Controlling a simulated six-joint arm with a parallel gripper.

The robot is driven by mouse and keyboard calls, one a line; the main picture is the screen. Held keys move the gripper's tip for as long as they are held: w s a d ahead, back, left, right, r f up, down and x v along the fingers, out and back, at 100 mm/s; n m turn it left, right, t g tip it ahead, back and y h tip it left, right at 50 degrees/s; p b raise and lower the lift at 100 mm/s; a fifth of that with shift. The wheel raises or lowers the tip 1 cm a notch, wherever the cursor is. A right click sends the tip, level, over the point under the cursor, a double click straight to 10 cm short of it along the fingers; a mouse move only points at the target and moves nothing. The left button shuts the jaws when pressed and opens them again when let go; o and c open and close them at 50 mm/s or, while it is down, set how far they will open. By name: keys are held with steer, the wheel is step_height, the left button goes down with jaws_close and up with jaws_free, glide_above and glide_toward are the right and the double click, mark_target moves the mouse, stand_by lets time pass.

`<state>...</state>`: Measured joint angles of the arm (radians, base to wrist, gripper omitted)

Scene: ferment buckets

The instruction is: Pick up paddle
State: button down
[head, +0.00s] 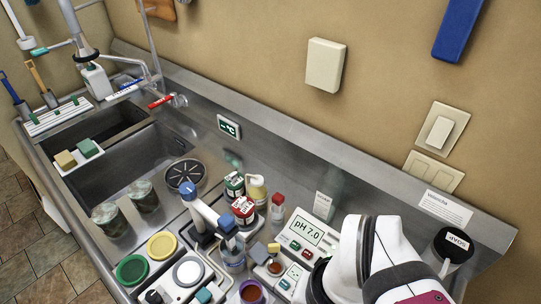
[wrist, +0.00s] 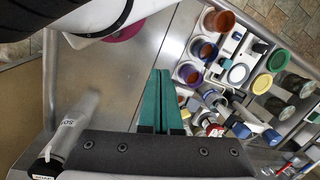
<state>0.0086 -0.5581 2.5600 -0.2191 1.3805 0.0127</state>
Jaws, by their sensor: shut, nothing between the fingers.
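I cannot make out a thing that is surely the paddle. Two upright tools stand at the far left of the head view, one with a blue handle (head: 10,90) and one with a wooden handle (head: 38,78); their lower ends are hidden in holders. A flat blue bar (head: 459,28) is on the wall at the top right. My gripper (wrist: 164,73) shows in the wrist view, its two green fingers together with nothing between them. In the head view my white arm fills the lower right and my fingertips do not show.
A tray of cups, lids and jars and a pH meter (head: 307,233) crowd the counter's front middle. The sink (head: 120,165) is at left. A black-capped container (head: 453,246) stands at right, near my arm. Bare counter (wrist: 120,85) lies left of my fingers.

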steer(key=shift+c, duration=2.4)
jaws_free()
steer(key=r+n+t+h, duration=0.1)
steer(key=r+n+h, duration=0.15)
steer(key=n, duration=2.95)
glide_above(278, 196)
steer(key=s+a, duration=0.2)
steer(key=shift+n, duration=0.3)
steer(key=f, duration=0.5)
steer(key=w+d+f, duration=0.1)
steer(key=f, duration=0.5)
steer(key=w+d+f, duration=0.1)
steer(key=f, duration=0.4)
steer(key=shift+f, duration=0.35)
